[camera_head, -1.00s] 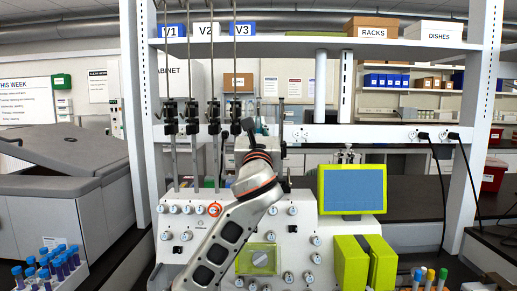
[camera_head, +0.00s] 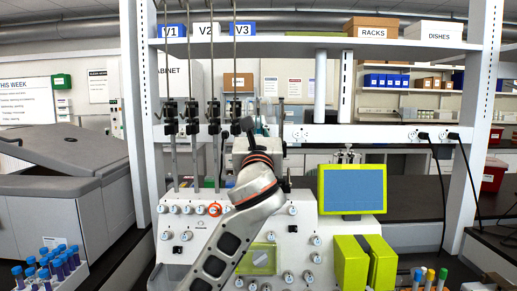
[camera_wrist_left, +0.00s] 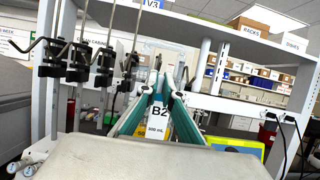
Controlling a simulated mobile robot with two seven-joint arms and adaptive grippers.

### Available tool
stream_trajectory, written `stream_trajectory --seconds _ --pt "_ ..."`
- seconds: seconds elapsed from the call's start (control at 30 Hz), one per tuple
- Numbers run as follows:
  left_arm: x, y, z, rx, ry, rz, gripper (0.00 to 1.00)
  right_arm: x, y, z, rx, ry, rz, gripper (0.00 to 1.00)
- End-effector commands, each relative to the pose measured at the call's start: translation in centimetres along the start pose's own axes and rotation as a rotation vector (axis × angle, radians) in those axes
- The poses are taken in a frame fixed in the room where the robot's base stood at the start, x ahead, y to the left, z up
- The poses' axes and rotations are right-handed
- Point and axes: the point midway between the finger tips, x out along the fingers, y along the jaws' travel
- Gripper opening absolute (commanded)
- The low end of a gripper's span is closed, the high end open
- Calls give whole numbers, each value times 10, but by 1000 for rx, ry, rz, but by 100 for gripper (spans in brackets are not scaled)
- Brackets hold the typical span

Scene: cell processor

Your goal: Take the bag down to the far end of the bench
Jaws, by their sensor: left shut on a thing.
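In the head view my left gripper (camera_head: 246,128) is raised in front of the upright frame, right of the clamp poles and above the white machine. The bag is mostly hidden there behind the gripper and wrist. My right gripper does not show in either view.
Several upright poles with dark clamps (camera_head: 192,117) stand just left of the gripper. The white machine (camera_head: 305,240) with a lime-edged screen (camera_head: 352,189) stands below. A shelf (camera_head: 290,43) spans above. Blue-capped tubes (camera_head: 58,262) stand at lower left.

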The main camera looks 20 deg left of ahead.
Motion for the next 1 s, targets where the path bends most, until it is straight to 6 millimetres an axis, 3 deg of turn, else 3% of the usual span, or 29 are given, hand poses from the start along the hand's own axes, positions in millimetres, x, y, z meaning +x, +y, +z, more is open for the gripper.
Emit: stream_trajectory --seconds 0.53,1.0 --pt "-35 0 16 0 -2 0 0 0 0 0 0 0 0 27" --pt "-39 3 11 4 1 5 0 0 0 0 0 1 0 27"
